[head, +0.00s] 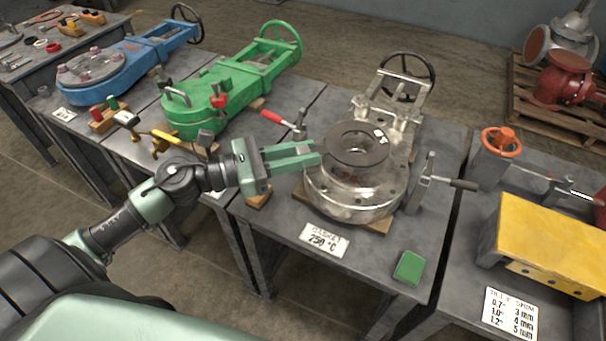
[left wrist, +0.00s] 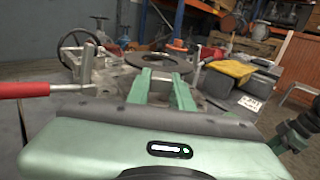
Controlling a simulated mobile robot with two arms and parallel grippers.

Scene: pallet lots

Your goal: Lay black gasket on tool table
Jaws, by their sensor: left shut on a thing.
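A flat black gasket ring (head: 358,160) is level above the round flange of the bare metal valve (head: 326,190) on the middle table. I cannot tell if it touches the flange. My left gripper (head: 319,153) is shut on the gasket's left edge. The gasket also shows beyond the fingertips in the left wrist view (left wrist: 184,64). A table with tools, rings and small blocks (head: 22,70) stands at the far upper left, partly cut off.
A red-handled clamp (head: 272,117) and a dark-handled clamp (head: 455,183) flank the metal valve. A card reading "GASKET 250 °C" (head: 324,240) and a green box (head: 409,268) lie in front. Green (head: 195,118) and blue (head: 130,58) valves stand on tables leftward.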

